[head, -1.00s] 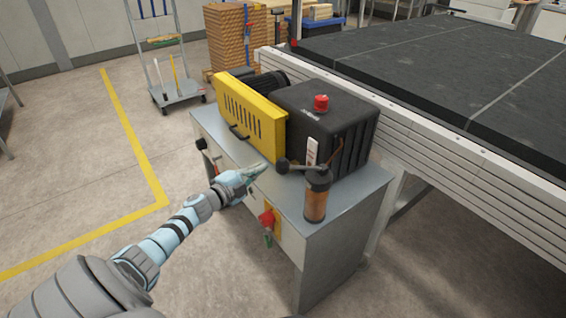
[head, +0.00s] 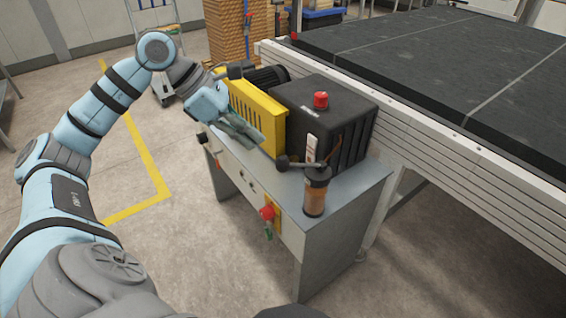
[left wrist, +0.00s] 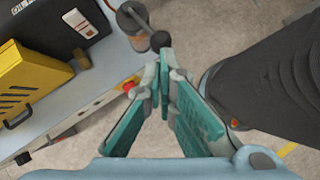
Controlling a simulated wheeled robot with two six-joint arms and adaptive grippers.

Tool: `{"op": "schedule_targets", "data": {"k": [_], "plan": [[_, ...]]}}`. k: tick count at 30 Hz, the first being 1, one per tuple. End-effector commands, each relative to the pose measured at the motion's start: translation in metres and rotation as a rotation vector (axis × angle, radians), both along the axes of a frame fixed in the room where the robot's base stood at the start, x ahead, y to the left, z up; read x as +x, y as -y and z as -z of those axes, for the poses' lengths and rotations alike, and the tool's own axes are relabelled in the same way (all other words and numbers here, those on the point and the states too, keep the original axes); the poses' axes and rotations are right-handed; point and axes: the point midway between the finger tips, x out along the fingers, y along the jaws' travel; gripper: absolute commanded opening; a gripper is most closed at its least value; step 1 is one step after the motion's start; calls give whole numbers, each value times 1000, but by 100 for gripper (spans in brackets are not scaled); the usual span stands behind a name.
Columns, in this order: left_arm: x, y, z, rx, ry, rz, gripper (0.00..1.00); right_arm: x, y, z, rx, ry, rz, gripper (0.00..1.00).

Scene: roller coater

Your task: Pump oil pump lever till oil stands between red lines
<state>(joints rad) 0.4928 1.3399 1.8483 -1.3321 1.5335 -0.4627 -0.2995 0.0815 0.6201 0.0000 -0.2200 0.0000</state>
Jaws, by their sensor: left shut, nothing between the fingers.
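The oil pump is a small amber cylinder (head: 315,198) with a grey cap on the front right corner of the grey cabinet. Its lever (head: 298,165) points left and ends in a black ball knob (head: 283,162). The red lines and the oil level are too small to tell. My left gripper (head: 258,143) is shut and empty in front of the yellow guard, left of the knob and apart from it. In the left wrist view the shut fingertips (left wrist: 165,62) point toward the knob (left wrist: 160,40), with the pump (left wrist: 132,17) behind. My right gripper is out of view.
The grey cabinet (head: 335,225) carries a yellow slotted guard (head: 256,112) and a black pump housing (head: 340,105) with a red cap. A red knob (head: 267,213) sticks out of its front. A long black-topped machine bed stands behind right.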

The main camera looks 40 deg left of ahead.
Motion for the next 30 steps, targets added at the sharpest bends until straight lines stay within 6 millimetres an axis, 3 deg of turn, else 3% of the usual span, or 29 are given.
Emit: {"op": "schedule_targets", "data": {"k": [8, 21, 30], "plan": [[6, 7, 10, -5, -1, 1, 0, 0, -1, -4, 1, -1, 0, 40], [26, 31, 52, -7, 1, -1, 0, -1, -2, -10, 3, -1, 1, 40], [29, 34, 56, -7, 0, 1, 0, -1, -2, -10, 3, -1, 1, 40]]}}
